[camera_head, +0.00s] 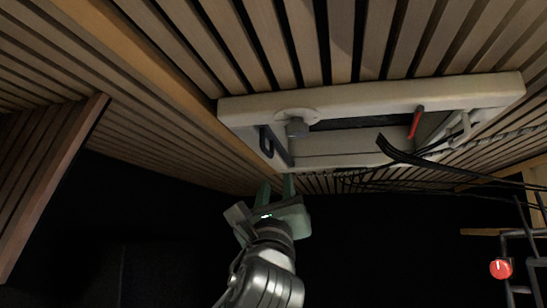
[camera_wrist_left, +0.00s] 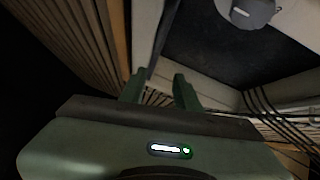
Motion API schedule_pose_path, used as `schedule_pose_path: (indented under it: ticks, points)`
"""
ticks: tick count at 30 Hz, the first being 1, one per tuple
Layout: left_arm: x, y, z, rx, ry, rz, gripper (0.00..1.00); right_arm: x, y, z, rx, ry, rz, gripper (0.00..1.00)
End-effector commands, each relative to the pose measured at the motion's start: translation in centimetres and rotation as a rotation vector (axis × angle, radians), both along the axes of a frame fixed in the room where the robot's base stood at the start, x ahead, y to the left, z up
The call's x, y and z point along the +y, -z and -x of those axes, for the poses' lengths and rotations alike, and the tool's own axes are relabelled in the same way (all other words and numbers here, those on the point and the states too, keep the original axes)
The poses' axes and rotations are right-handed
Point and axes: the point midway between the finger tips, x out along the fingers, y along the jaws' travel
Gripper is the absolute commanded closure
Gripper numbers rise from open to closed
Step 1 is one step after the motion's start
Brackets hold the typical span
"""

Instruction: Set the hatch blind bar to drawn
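The roof hatch (camera_head: 370,97) has a cream frame around a dark opening. A dark bar with a bracket-like handle (camera_head: 267,141) is at the hatch's left end; I take it for the blind bar but cannot be sure. My left gripper (camera_head: 277,183) is just below that end, its two green fingers pointing up, apart and with nothing seen held. In the left wrist view a thin dark bar (camera_wrist_left: 163,38) runs down toward the gap between the fingertips (camera_wrist_left: 158,77). I cannot tell whether they touch it. My right gripper is not in view.
A grey knob (camera_head: 297,128) is on the frame near the dark bar. A red lever (camera_head: 416,122) and a pale hook-shaped handle (camera_head: 459,131) are farther right. Black cables (camera_head: 420,160) hang along the hatch's right side. A red round button (camera_head: 501,268) is at lower right.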

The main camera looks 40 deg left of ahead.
Motion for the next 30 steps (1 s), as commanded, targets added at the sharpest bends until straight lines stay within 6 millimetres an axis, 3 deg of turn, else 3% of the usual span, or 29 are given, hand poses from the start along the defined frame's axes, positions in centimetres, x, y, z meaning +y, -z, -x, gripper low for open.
schedule_pose_path:
  ticks: [2,5,18,30]
  points:
    - [0.5,-1.8,1.8,-0.019,-0.055,-0.038,0.68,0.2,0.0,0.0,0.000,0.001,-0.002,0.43]
    - [0.8,-2.9,2.4,-0.023,-0.084,-0.056,0.68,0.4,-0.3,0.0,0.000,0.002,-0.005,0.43]
    - [3.7,-7.5,-1.0,-0.022,-0.085,-0.055,0.68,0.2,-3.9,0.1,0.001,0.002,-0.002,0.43]
    - [4.3,-8.0,-1.8,-0.024,-0.081,-0.056,0.68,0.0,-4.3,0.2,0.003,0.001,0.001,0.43]
